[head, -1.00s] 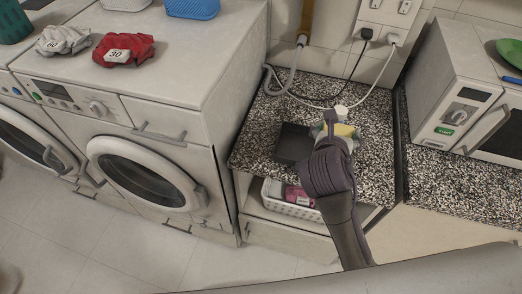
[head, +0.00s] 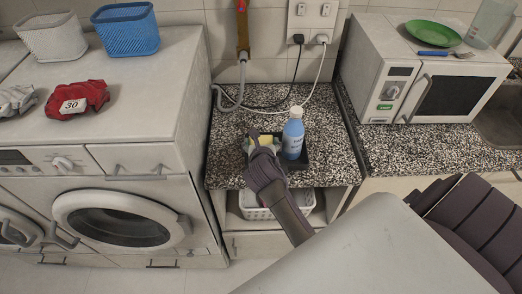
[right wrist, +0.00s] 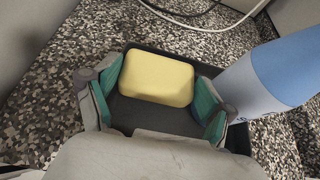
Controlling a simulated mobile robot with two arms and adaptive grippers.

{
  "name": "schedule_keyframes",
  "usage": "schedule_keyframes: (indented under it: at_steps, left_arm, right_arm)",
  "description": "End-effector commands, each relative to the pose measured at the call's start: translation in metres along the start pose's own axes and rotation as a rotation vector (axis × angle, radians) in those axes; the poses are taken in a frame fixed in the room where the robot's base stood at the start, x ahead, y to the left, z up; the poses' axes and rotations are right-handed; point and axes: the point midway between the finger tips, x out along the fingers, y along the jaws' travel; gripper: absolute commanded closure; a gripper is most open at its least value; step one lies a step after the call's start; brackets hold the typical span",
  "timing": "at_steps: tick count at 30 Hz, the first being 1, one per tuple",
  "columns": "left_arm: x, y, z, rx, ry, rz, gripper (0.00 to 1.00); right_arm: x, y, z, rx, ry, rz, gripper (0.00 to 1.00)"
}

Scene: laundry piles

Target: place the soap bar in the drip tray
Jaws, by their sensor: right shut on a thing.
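The yellow soap bar (right wrist: 158,77) is between the teal-padded fingers of my right gripper (right wrist: 160,95), which is shut on it. In the head view, the right gripper (head: 262,152) hides most of the soap bar (head: 266,140). The dark drip tray (right wrist: 150,117) lies behind and below the soap in the right wrist view. In the head view its right side (head: 306,157) shows. I cannot tell whether the soap touches the tray floor. My left gripper is not in view.
A blue bottle (head: 293,136) with a white cap stands upright at the tray's right side; it is close to my right finger in the wrist view (right wrist: 275,75). Cables lie behind on the speckled counter (head: 225,150). A white basket (head: 304,203) sits on the shelf below.

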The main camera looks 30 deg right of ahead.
Motion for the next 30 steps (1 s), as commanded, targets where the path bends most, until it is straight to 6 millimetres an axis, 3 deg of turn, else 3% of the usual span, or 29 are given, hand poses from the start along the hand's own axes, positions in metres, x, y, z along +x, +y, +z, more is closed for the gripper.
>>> schedule_keyframes:
  at_steps: [6,14,15,17,26,30]
  left_arm:
    - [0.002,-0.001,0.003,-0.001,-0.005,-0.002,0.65]
    - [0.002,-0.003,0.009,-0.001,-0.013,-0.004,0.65]
    - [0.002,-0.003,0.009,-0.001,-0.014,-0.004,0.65]
    - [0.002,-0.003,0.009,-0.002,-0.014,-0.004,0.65]
    - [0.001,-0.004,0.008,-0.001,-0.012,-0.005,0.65]
    - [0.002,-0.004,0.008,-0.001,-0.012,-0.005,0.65]
  right_arm:
    - [0.014,0.000,-0.028,-0.001,0.004,-0.001,0.55]
    - [0.017,0.000,-0.034,-0.003,0.006,0.000,0.55]
    - [0.017,0.000,-0.034,-0.003,0.007,0.000,0.12]
    - [0.017,0.000,-0.034,-0.002,0.006,0.000,0.02]
    - [0.016,0.001,-0.032,-0.001,0.002,0.001,0.00]
    - [0.006,0.001,-0.031,-0.001,0.001,0.002,0.00]
